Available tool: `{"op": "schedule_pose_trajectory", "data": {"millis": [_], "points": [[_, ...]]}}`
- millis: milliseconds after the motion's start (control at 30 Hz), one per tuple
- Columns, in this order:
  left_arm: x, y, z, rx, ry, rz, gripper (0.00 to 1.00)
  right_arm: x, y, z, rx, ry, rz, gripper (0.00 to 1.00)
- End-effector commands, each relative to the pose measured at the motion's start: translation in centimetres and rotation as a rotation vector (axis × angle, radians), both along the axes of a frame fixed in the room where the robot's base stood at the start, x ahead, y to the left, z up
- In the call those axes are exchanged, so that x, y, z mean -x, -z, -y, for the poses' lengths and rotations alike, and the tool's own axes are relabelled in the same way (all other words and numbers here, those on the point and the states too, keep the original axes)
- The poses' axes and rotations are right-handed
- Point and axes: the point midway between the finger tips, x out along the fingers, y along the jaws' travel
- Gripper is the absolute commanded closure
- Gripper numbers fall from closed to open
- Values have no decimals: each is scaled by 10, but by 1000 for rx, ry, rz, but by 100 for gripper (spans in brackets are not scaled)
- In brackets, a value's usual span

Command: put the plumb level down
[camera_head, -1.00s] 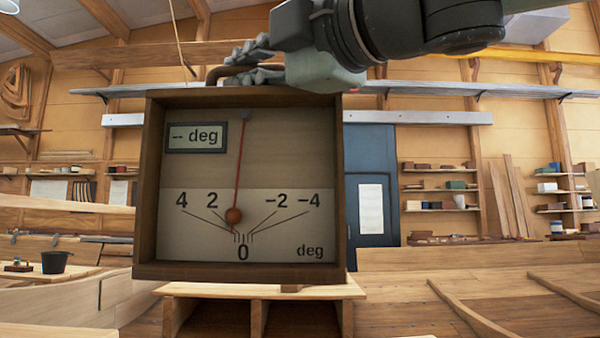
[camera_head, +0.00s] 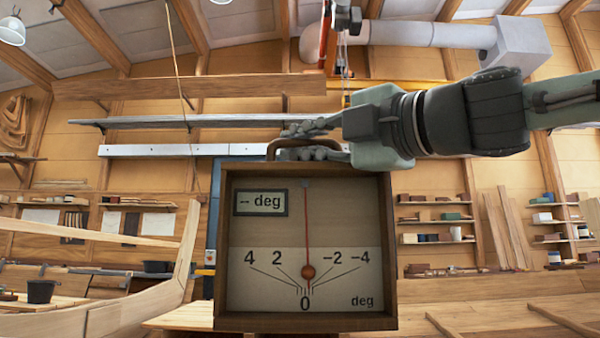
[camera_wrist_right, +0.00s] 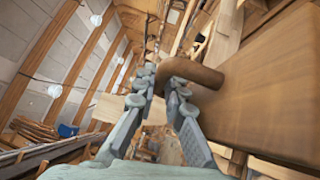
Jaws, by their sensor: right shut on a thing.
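The plumb level (camera_head: 240,232) is a square wooden box with a pale dial, a red needle hanging from the top and a small display reading "-- deg". It hangs in front of me in the head view, close to upright. My right gripper (camera_head: 300,140) is shut on its brown handle on top. In the right wrist view the fingers (camera_wrist_right: 160,85) sit around the brown handle (camera_wrist_right: 192,72), with the box side (camera_wrist_right: 265,85) at the right. The needle points down close to 0. My left gripper is not in view.
A wooden hull (camera_head: 110,314) curves along the lower left, with a black bucket (camera_head: 41,291) behind it. Planking spans the lower right. Shelves (camera_head: 435,220) and leaning boards (camera_head: 505,230) line the back wall. The box hides what is directly behind it.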

Motion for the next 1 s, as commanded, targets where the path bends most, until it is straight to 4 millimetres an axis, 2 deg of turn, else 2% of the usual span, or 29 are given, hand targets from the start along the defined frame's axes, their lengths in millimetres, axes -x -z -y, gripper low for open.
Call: {"op": "schedule_pose_trajectory", "data": {"millis": [333,900,933,1000], "points": [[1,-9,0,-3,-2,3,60,0,39,1,-3,-1,0,100],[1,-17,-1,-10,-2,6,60,0,42,1,-2,1,4,100],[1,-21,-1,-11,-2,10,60,0,43,0,-1,0,1,87],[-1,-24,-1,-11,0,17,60,0,43,0,-1,0,1,78]]}}
